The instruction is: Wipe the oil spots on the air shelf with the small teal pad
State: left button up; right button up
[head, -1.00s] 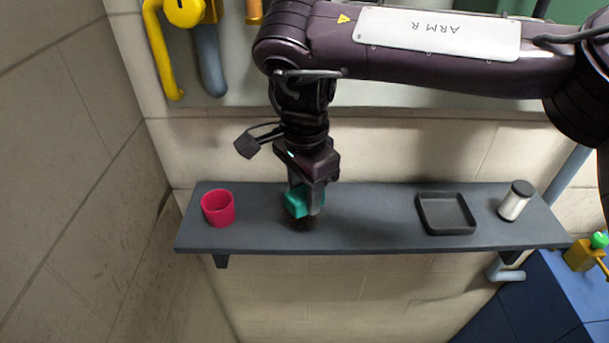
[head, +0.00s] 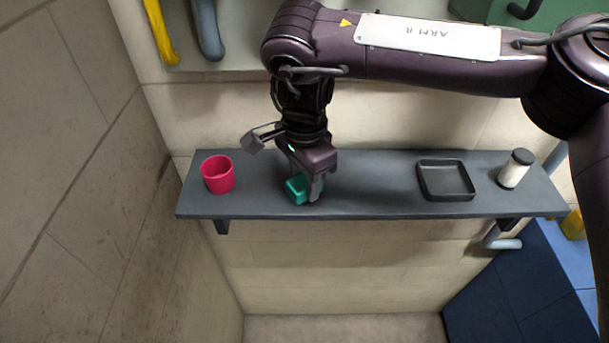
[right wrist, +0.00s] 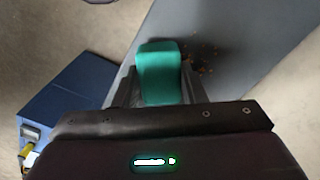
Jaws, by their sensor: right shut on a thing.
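The small teal pad (head: 298,189) is held in my right gripper (head: 308,192), which is shut on it over the left-middle part of the grey air shelf (head: 375,196). The pad is at or just above the shelf surface; I cannot tell whether it touches. In the right wrist view the teal pad (right wrist: 160,72) sits between the fingers. Dark brown oil spots (right wrist: 203,54) show on the shelf beside the pad there. In the head view the spots are hidden by the pad and gripper. My left gripper is not in view.
A red cup (head: 218,176) stands left of the pad on the shelf. A black square tray (head: 446,193) and a white jar with a dark lid (head: 515,168) stand at the right end. The shelf between pad and tray is clear. A blue cabinet (head: 520,285) is below right.

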jog(key=shift+f+b, duration=0.4)
jog(key=shift+f, duration=0.45)
dwell(0.4)
jog(key=shift+w+r+p, duration=0.15)
jog(key=shift+w+p, duration=0.3)
jog(key=shift+w, duration=0.2)
jog(key=shift+w+f, duration=0.2)
jog(key=shift+w, duration=2.65)
jog(key=shift+r, duration=0.1)
jog(key=shift+s, duration=0.15)
